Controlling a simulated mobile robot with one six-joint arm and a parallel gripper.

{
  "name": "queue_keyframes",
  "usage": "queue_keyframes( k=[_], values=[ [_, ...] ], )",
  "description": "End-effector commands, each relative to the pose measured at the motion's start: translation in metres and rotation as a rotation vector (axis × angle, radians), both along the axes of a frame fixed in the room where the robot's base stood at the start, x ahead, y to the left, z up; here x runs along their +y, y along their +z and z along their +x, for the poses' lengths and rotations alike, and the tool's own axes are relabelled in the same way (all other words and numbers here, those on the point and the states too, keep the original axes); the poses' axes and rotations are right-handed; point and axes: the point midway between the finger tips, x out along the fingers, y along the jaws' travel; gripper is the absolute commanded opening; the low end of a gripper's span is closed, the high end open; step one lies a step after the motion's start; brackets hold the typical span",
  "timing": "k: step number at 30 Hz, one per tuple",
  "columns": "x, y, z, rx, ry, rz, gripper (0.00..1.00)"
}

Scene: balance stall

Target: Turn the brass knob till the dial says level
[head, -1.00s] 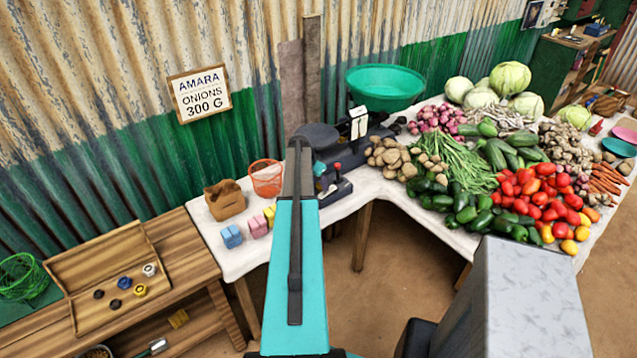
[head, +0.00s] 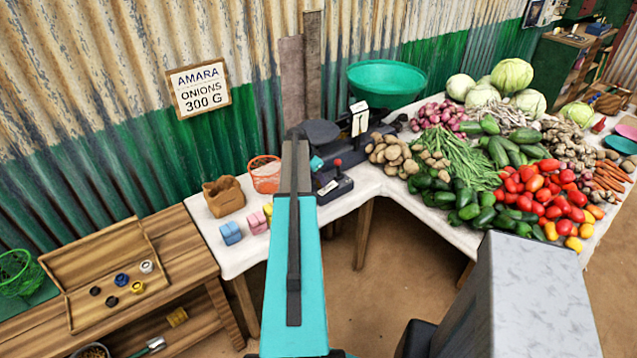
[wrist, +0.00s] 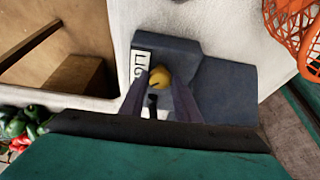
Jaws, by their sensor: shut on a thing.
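The brass knob (wrist: 160,76) shows in the wrist view on top of a dark grey housing (wrist: 225,92). My gripper (wrist: 158,88) is shut on the knob, with one finger on each side of it. A white label (wrist: 140,66) with partly hidden dark letters lies beside the knob; I cannot read a dial pointer there. In the head view, my arm hides the knob and my fingertips. The dark balance (head: 372,132) stands on the white-topped table, with a small white upright plate (head: 359,118) on it; its markings are too small to read.
A green basin (head: 387,82) sits at the back of the balance. A dark box with a red-tipped lever (head: 337,164) is right of my arm. An orange basket (head: 265,174), a paper bag (head: 224,196) and colored blocks (head: 232,233) are left. Vegetables crowd the right.

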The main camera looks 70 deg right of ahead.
Motion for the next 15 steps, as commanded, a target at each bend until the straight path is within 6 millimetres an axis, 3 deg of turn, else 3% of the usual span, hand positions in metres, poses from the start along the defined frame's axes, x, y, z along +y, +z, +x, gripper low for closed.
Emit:
queue_keyframes(
  k=[15],
  values=[
    [-0.0049, -0.0037, 0.0042, 0.000, -0.378, -0.001, 0.07]
  ],
)
